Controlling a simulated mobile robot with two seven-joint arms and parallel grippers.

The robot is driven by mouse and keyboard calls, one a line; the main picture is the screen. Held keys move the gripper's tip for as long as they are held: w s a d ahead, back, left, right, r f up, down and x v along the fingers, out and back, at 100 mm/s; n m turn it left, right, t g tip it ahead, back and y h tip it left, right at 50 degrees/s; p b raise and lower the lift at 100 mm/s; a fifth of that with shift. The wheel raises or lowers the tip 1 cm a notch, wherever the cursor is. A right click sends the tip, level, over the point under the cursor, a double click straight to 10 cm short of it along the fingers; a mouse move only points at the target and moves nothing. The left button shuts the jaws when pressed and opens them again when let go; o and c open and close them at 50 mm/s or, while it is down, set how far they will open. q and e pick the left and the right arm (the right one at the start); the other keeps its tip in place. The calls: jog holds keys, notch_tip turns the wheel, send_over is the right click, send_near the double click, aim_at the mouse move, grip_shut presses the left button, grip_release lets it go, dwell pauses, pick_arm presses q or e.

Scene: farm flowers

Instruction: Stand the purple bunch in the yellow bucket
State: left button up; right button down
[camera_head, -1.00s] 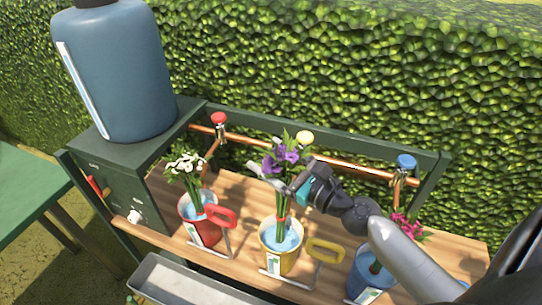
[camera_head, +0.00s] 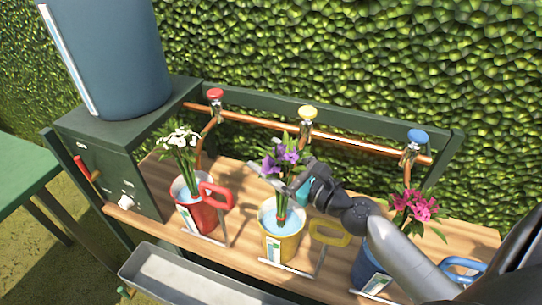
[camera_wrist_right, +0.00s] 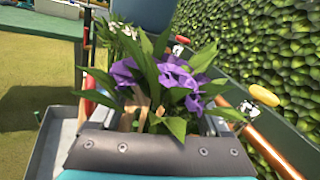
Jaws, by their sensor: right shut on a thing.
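The purple bunch (camera_head: 284,160) stands upright with its stems inside the yellow bucket (camera_head: 281,243), which holds water. My right gripper (camera_head: 285,184) is shut on the purple bunch just below its flowers. The purple flowers and green leaves also fill the middle of the right wrist view (camera_wrist_right: 165,80). The lower ends of the stems are hidden in the bucket. My left gripper is not in view.
A red bucket (camera_head: 199,218) with white flowers stands to the left, and a blue bucket (camera_head: 370,272) with pink flowers to the right, partly behind my arm. Copper taps rise behind. A grey trough (camera_head: 180,275) lies in front.

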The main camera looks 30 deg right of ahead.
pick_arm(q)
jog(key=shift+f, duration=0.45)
pick_arm(e)
jog(key=shift+f, duration=0.4)
grip_release()
